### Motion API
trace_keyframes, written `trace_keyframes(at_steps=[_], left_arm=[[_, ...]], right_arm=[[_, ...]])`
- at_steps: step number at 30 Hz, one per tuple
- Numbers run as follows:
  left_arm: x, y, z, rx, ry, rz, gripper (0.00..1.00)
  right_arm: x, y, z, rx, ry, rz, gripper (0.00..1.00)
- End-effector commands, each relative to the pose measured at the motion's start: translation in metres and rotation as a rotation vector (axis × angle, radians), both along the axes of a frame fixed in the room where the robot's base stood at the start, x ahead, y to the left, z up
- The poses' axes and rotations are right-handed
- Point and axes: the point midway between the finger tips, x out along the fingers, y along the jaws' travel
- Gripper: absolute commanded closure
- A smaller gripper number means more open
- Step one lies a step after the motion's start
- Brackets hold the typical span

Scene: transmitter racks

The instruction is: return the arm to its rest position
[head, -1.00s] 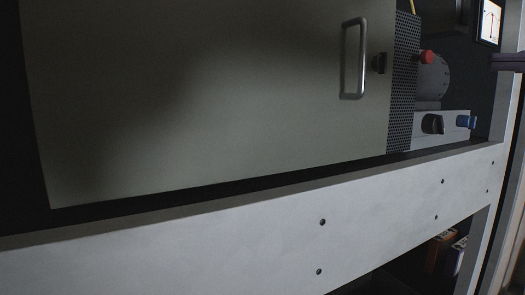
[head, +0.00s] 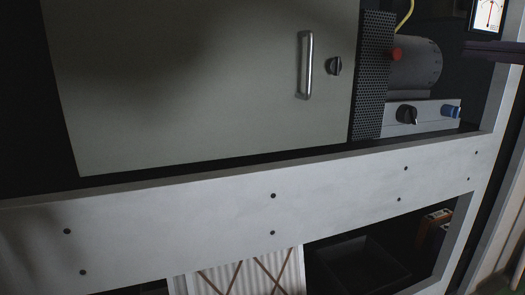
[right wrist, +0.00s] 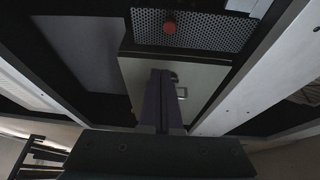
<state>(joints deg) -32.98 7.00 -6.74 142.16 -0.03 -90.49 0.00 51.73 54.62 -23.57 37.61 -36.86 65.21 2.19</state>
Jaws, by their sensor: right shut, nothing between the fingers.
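My right gripper (head: 492,48) shows at the right edge of the head view as dark purple fingers, in front of the rack's right side. In the right wrist view its two fingers (right wrist: 162,98) lie together, shut and empty. It touches nothing that I can see. The grey cabinet door (head: 200,90) fills the upper left of the head view and looks shut. Its metal handle (head: 305,66) and black knob (head: 334,66) are clear of the gripper. My left gripper is in neither view.
A perforated panel (head: 371,80), red knob (head: 397,54), grey cylinder (head: 418,62) and white box with a black knob (head: 407,114) stand right of the door. A pale rail (head: 200,205) runs below. A lit gauge (head: 489,15) is at upper right.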

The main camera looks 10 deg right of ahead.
Motion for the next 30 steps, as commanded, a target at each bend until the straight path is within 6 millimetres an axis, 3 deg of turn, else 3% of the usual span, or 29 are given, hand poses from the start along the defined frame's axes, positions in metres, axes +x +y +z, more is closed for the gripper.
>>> trace_keyframes(at_steps=[1, 5, 8, 11, 14, 17, 23, 24, 30], left_arm=[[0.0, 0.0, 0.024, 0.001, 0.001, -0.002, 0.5], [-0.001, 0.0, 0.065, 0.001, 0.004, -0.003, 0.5], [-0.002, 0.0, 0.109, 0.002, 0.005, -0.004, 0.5], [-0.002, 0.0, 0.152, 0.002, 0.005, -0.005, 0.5], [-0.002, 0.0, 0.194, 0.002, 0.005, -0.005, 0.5], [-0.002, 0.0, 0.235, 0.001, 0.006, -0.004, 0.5], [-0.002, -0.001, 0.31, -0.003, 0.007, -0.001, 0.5], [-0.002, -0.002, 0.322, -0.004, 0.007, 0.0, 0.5], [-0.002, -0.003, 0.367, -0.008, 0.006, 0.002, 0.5]], right_arm=[[0.01, 0.014, 0.013, 0.022, 0.005, -0.012, 1.0], [0.033, 0.05, 0.026, 0.121, 0.023, -0.09, 1.0], [0.042, 0.083, 0.035, 0.254, 0.076, -0.195, 1.0], [0.034, 0.111, 0.037, 0.413, 0.181, -0.334, 1.0], [0.009, 0.131, 0.032, 0.568, 0.336, -0.495, 1.0], [-0.034, 0.148, 0.026, 0.703, 0.536, -0.669, 1.0], [-0.162, 0.181, 0.028, 0.87, 1.008, -1.001, 1.0], [-0.188, 0.187, 0.033, 0.885, 1.095, -1.055, 1.0], [-0.301, 0.213, 0.071, 0.895, 1.456, -1.252, 1.0]])
